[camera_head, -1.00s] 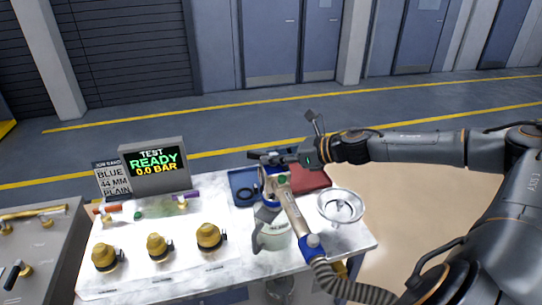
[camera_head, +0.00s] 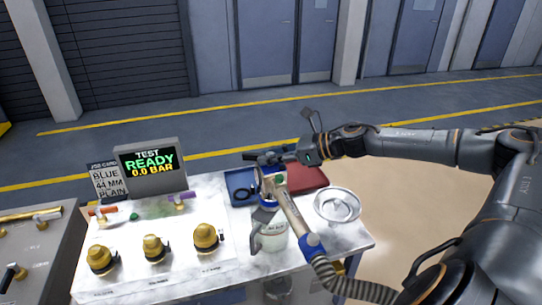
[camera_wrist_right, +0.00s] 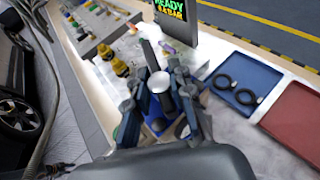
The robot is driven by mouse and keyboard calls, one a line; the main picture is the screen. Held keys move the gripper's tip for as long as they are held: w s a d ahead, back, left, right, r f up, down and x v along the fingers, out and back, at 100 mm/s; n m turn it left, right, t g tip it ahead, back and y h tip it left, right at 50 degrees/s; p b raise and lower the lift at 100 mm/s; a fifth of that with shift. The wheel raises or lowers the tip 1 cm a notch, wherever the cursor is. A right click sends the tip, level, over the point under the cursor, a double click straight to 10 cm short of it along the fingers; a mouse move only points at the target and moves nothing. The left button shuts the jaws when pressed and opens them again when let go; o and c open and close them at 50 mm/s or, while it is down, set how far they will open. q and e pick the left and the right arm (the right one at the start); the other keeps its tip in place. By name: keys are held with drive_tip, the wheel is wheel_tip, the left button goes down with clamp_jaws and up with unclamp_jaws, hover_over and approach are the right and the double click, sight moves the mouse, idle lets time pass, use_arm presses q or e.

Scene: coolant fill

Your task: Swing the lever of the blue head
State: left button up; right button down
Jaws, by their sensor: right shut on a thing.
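The blue head (camera_head: 267,204) stands upright over a pale jug-like vessel (camera_head: 272,238) near the bench's right end. A tan tube with a blue collar (camera_head: 312,243) slants from it down to a ribbed grey hose. My right gripper (camera_head: 268,160) is at the top of the head, shut on it. In the right wrist view the fingers (camera_wrist_right: 162,100) sit either side of a grey cylinder on the blue head (camera_wrist_right: 155,127). A dark bar (camera_wrist_right: 149,54) rises just beyond it; I cannot tell if it is the lever. My left gripper is not in view.
A blue tray (camera_head: 238,181) with black rings and a red tray (camera_head: 312,180) lie behind the head. Several brass fittings (camera_head: 153,248) stand at left. The display (camera_head: 152,165) reads READY, 0.0 BAR.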

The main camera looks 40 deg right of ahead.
idle(0.5)
drive_tip(key=c, duration=1.1)
unclamp_jaws()
drive_tip(key=v, duration=1.2)
drive_tip(key=shift+r, duration=0.1)
